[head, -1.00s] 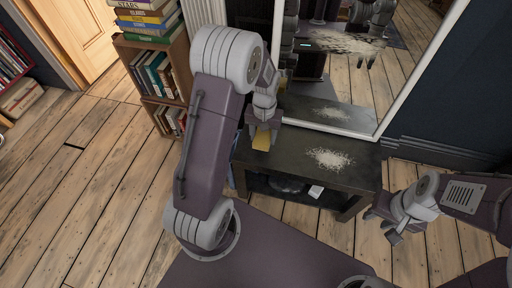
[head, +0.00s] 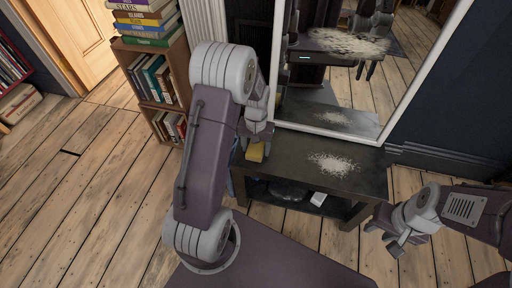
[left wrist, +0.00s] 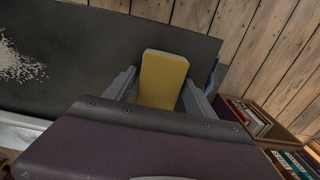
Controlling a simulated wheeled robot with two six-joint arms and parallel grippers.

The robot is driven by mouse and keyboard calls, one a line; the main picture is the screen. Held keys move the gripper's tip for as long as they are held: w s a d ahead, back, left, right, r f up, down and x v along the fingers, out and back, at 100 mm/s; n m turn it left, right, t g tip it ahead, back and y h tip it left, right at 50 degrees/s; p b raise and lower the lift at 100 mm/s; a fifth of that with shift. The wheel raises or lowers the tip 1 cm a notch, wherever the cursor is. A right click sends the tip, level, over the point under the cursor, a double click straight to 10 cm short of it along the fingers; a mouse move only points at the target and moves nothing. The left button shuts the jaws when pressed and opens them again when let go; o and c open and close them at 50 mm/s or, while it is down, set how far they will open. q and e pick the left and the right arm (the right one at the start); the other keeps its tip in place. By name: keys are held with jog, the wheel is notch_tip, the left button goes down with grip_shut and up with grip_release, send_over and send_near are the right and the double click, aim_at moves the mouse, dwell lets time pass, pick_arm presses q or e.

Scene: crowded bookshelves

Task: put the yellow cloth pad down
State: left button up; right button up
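The yellow cloth pad (left wrist: 163,80) is between the two fingers of my left gripper (left wrist: 162,88) in the left wrist view. The fingers lie against its sides, so the gripper is shut on it. In the head view the pad (head: 256,152) hangs below my left gripper (head: 256,146), over the left end of the dark low table (head: 285,165). Whether the pad touches the tabletop cannot be told. My right gripper (head: 385,236) is at the right, apart from the table, with its fingers spread and nothing visible between them.
A patch of pale grains (head: 336,163) lies on the table's right part. A white-framed mirror (head: 400,112) stands behind the table. A bookcase (head: 160,95) with stacked books stands to the left. A white item (head: 318,199) is on the lower shelf. The wood floor at left is open.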

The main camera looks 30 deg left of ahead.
aim_at(256, 147)
pick_arm(q)
jog(key=shift+o, duration=0.2)
jog(key=shift+r, duration=0.1)
notch_tip(256, 147, up, 12)
jog(key=p, duration=0.6)
jog(key=s+d+m, duration=0.1)
jog(key=s+d, duration=0.2)
jog(key=s, duration=0.3)
jog(key=s+d+m+t, duration=0.1)
jog(key=s+d, duration=0.3)
jog(key=s, duration=0.2)
jog(key=shift+s+d+r, duration=0.25)
jog(key=shift+s+r, duration=0.05)
jog(key=shift+r, duration=0.15)
